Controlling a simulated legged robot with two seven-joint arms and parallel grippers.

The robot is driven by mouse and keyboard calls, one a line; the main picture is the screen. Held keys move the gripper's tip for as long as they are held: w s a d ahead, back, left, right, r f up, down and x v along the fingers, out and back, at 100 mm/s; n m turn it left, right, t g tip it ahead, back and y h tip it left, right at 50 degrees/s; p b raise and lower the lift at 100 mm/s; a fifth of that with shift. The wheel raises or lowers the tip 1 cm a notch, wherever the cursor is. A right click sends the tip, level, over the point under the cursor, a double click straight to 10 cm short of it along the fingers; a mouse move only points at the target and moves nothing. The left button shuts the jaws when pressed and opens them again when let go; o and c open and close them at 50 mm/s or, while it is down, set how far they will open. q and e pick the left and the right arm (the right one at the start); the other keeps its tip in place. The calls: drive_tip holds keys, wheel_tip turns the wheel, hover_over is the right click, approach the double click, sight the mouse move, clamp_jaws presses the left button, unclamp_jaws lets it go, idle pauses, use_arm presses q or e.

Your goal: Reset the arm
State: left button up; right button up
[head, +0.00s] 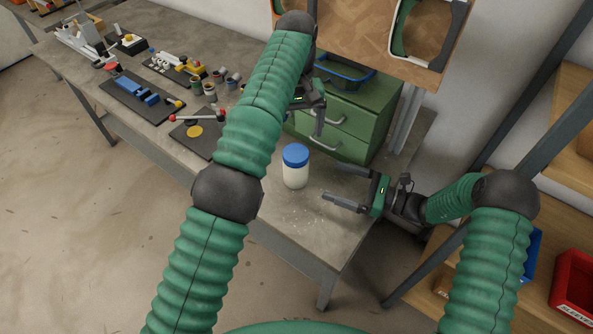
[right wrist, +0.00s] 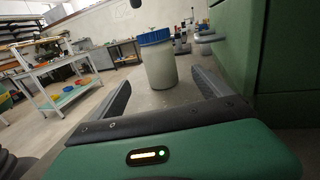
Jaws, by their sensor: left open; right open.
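My right gripper (head: 349,187) is open and empty above the right end of the grey table. Its fingers point left toward a white jar with a blue lid (head: 295,167), which stands upright and apart from them. In the right wrist view the jar (right wrist: 159,62) shows beyond the two open fingers (right wrist: 160,92). My left arm crosses the head view from the bottom to the top middle. My left gripper (head: 308,97) is partly hidden behind that arm, in front of the green drawer cabinet (head: 345,125). It looks empty.
The grey table (head: 180,38) carries dark mats with a blue part (head: 148,97), small cups and a red-knobbed lever (head: 221,115). A wooden panel (head: 365,30) with frames stands behind the cabinet. A shelf at right holds a red bin (head: 573,280). Pale specks lie near the jar.

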drive_tip(key=shift+v, duration=0.85)
drive_tip(key=shift+a, duration=0.1)
